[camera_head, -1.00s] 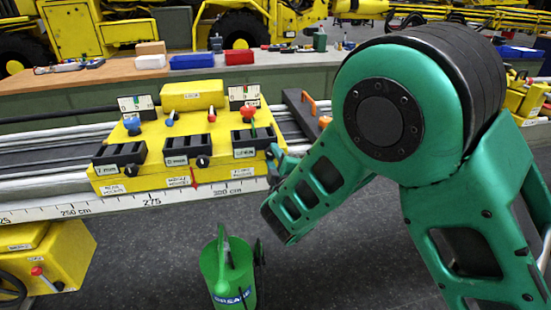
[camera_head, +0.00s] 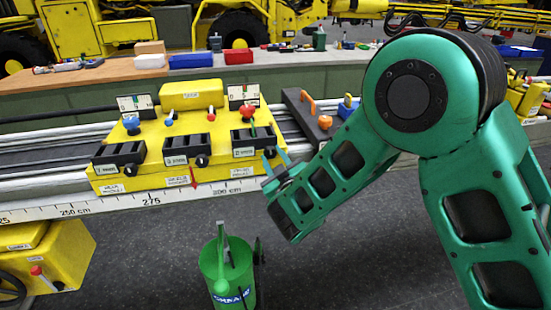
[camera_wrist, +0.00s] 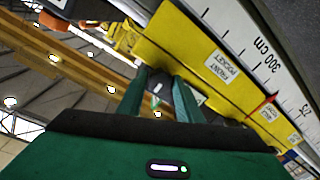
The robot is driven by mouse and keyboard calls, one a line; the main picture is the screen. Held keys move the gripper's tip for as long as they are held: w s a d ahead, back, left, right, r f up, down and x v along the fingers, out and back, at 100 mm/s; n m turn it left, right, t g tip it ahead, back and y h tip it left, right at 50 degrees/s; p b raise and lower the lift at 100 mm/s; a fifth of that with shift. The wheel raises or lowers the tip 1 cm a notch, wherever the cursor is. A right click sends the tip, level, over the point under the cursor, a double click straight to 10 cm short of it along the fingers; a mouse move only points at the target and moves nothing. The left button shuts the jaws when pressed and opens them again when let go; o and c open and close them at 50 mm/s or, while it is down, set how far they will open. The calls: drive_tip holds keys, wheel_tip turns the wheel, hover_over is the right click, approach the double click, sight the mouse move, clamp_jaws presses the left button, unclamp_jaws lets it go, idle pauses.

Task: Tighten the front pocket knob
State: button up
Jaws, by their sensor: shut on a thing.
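The front pocket (camera_head: 251,140) is the black slotted block at the right end of the yellow carriage. Its label (camera_wrist: 222,66) shows in the wrist view. The green fingers of my gripper (camera_head: 276,160) are at the right front corner of this pocket, shut on the front pocket knob. The wrist view shows the fingers (camera_wrist: 160,98) a little apart beside the yellow carriage.
The yellow carriage (camera_head: 150,150) also bears two other pockets with black knobs, blue and red handles and two dial plates. It sits on a rail with a centimetre scale (camera_head: 120,205). A green can (camera_head: 227,275) stands below on the floor. A workbench (camera_head: 120,72) with tools is behind.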

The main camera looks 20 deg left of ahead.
drive_tip(key=shift+w+d+m, duration=0.3)
drive_tip(key=shift+d, duration=0.05)
drive_tip(key=o, duration=1)
drive_tip(key=shift+o, duration=0.2)
drive_tip(key=shift+s+a, duration=0.1)
drive_tip(key=shift+a, duration=0.05)
drive_tip(key=shift+s, duration=0.1)
drive_tip(key=v, duration=1)
drive_tip(key=shift+s, duration=0.15)
